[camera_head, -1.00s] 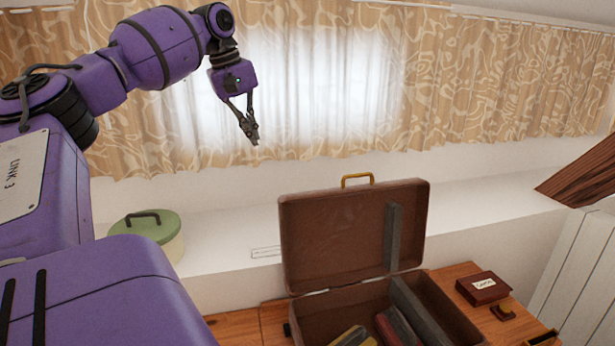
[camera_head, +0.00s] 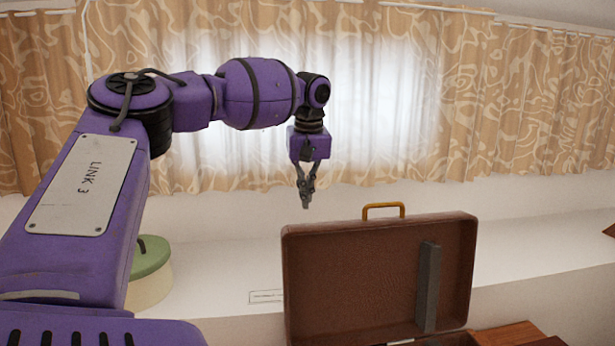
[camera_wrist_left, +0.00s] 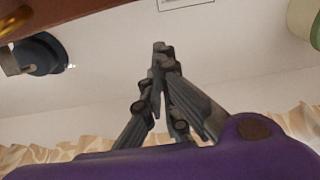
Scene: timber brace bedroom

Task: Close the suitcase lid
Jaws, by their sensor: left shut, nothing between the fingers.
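The brown suitcase lid (camera_head: 360,275) stands upright and open, with a yellow handle (camera_head: 383,206) on its top edge and a grey strip on its inner face. The suitcase body is almost wholly below the head view. My left gripper (camera_head: 306,205) is shut and empty, pointing down, and appears just above and left of the lid's top edge, apart from it in the picture. In the left wrist view the gripper's fingertips (camera_wrist_left: 162,48) are together, with a brown edge, likely the lid (camera_wrist_left: 90,12), along the top left. My right gripper is not in view.
A green-lidded round container (camera_head: 150,270) stands on the white ledge (camera_head: 220,260), partly behind my left arm. Patterned curtains (camera_head: 480,110) hang behind. A dark round object (camera_wrist_left: 38,54) shows in the wrist view. Wood surface (camera_head: 510,337) lies right of the suitcase.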

